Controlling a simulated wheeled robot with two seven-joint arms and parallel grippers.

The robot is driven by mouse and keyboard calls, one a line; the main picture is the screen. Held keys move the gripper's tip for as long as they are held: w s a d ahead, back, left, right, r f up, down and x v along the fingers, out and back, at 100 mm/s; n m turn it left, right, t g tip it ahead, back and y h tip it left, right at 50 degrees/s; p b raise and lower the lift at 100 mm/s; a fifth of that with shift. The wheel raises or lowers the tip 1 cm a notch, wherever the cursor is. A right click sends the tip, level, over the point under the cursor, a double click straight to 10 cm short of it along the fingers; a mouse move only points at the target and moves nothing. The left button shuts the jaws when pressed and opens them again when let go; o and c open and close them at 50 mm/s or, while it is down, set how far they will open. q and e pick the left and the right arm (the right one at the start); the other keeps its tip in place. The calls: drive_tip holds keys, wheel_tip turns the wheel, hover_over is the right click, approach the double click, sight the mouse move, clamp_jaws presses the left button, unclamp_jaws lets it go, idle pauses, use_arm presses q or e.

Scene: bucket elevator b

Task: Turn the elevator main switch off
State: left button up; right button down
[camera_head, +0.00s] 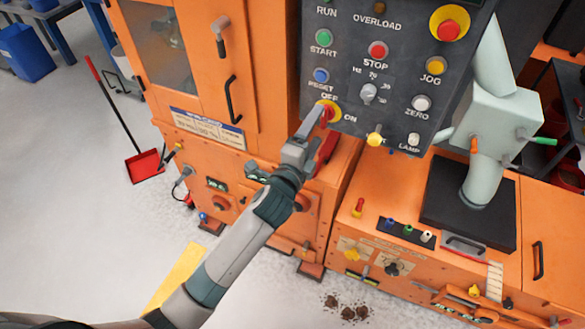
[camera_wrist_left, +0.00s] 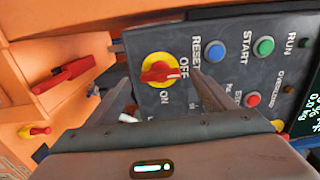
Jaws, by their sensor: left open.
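The main switch is a red rotary handle on a yellow round plate (camera_head: 326,112), at the lower left of the dark control panel (camera_head: 385,70). OFF and ON labels are beside it. In the left wrist view the red handle (camera_wrist_left: 160,72) shows between the two fingers, in front of them. My left gripper (camera_head: 312,124) is open, with its fingers at the switch. In the left wrist view the open jaws (camera_wrist_left: 160,88) straddle the handle; I cannot tell whether they touch it. The gripper partly hides the switch in the head view. My right gripper is not seen.
Above the switch are the blue RESET button (camera_head: 321,75), green START button (camera_head: 323,38) and red STOP button (camera_head: 378,50). Orange cabinets surround the panel.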

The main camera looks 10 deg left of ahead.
use_arm(q)
drive_tip(key=b+v, duration=0.3)
drive_tip(key=v, duration=1.1)
drive_tip(key=shift+s, duration=0.3)
drive_tip(key=shift+a, duration=0.1)
